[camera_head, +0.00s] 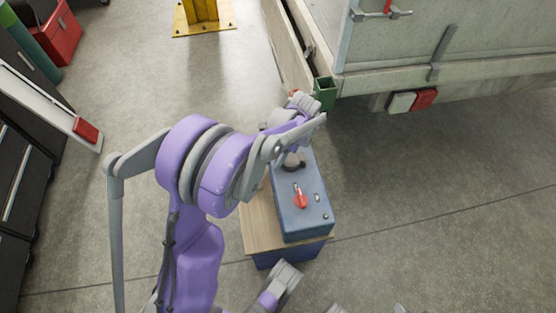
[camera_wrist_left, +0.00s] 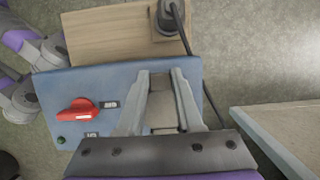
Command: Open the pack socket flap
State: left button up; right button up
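A blue pack (camera_head: 303,213) with a red rotary knob (camera_head: 300,198) lies on a wood-topped stand. The pack (camera_wrist_left: 95,88) and the knob (camera_wrist_left: 77,109) also show in the left wrist view. My left gripper (camera_wrist_left: 164,76) is over the pack's face, to the right of the knob, with its two grey fingers apart. A brownish-grey surface (camera_wrist_left: 163,105) shows between the fingers; I cannot tell whether it is the socket flap or whether the fingers touch it. In the head view my purple arm hides much of this place. My right gripper (camera_head: 286,278) is low, in front of the stand.
The wooden top (camera_head: 258,217) is narrow. A black plug (camera_wrist_left: 171,18) with a cable stands on it. A trailer (camera_head: 450,75) with a green corner bracket (camera_head: 325,91) is beyond. A red box (camera_head: 54,37) stands at the far left. The floor to the right is clear.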

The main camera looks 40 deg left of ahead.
pick_arm(q)
jog(key=shift+r, duration=0.1)
dwell(0.3)
jog(key=shift+p+v, duration=1)
jog(key=shift+v, duration=0.25)
jog(key=shift+s+a, duration=0.15)
jog(key=shift+r, duration=0.1)
jog(key=shift+w+d+r+p, duration=0.2)
jog(key=shift+r+p, duration=0.2)
jog(key=shift+r, duration=0.2)
jog(key=shift+w+d+r+p, duration=0.25)
jog(key=shift+r+p, duration=0.2)
jog(key=shift+r, duration=0.2)
